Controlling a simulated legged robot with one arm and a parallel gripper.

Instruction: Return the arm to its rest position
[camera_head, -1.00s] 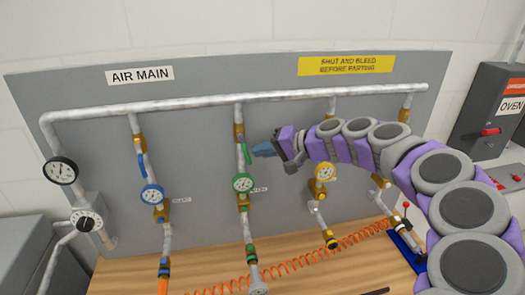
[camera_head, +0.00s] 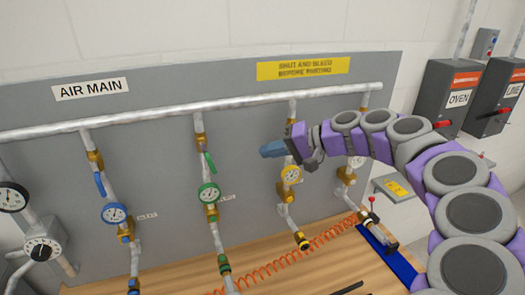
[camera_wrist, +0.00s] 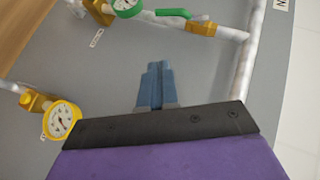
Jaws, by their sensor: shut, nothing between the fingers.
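My arm (camera_head: 455,168) is purple and grey and comes in from the right edge of the head view. It reaches left across the front of the grey panel (camera_head: 150,165). My gripper (camera_head: 270,150) has blue fingers and points left, just above the yellow gauge (camera_head: 291,175) in the head view. In the wrist view the two blue fingers (camera_wrist: 155,85) lie together with nothing between them. The gripper holds nothing. The yellow gauge also shows at the lower left of the wrist view (camera_wrist: 62,120), and the green gauge (camera_wrist: 125,5) shows at the top.
A white main pipe (camera_head: 190,113) runs along the panel, with several drop lines bearing valves and gauges. An orange coiled hose (camera_head: 290,258) lies on the wooden bench (camera_head: 325,278). Dark boxes, one marked OVEN (camera_head: 448,95), hang on the right wall.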

